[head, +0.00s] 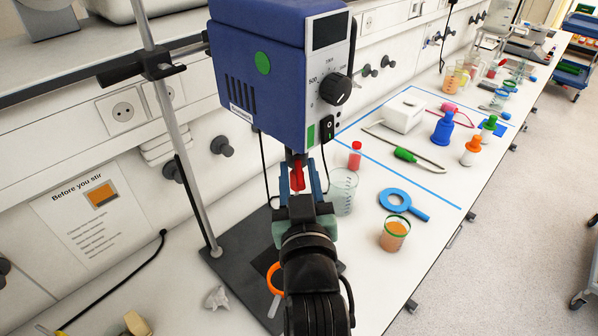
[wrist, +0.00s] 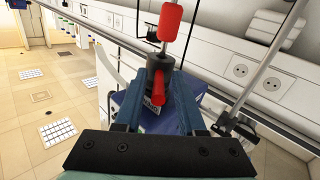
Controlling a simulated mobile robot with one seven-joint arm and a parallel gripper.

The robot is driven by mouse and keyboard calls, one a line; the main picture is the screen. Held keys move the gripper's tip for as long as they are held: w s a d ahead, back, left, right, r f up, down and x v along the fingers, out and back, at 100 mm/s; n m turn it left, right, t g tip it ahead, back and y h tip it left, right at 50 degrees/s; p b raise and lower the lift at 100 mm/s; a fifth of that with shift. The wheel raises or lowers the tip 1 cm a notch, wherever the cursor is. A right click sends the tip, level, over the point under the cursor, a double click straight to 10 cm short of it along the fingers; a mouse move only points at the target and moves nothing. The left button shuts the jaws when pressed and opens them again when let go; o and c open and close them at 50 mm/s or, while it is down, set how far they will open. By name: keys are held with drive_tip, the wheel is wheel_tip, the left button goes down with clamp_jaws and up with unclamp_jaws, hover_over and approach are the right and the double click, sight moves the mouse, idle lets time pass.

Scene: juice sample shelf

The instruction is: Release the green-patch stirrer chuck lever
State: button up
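The blue overhead stirrer (head: 262,75) has a round green patch on its side and hangs from a metal stand. Below its head sits the red chuck lever (head: 297,178). In the wrist view the red lever (wrist: 159,85) projects from the black chuck (wrist: 160,62), and a second red piece (wrist: 171,22) shows beyond it. My gripper (head: 299,172) is open, its two blue fingers on either side of the lever and chuck. In the wrist view a gap shows between the fingers and the lever. Whether either finger touches the chuck is unclear.
A clear beaker (head: 343,192) and a red-capped bottle (head: 355,155) stand just right of the chuck. An orange-filled beaker (head: 394,235) and a blue ring-shaped tool (head: 402,203) are further right. The stand rod (head: 178,120) and wall are on the left.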

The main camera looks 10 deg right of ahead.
drive_tip(key=shift+o, duration=0.2)
drive_tip(key=shift+s, duration=0.1)
drive_tip(key=shift+s+f, duration=0.1)
drive_tip(key=shift+s, duration=0.1)
drive_tip(key=s+a+b, duration=0.1)
drive_tip(key=s, duration=1.1)
drive_tip(key=shift+a, duration=0.35)
drive_tip(key=shift+s, duration=0.15)
drive_tip(key=shift+b, duration=0.3)
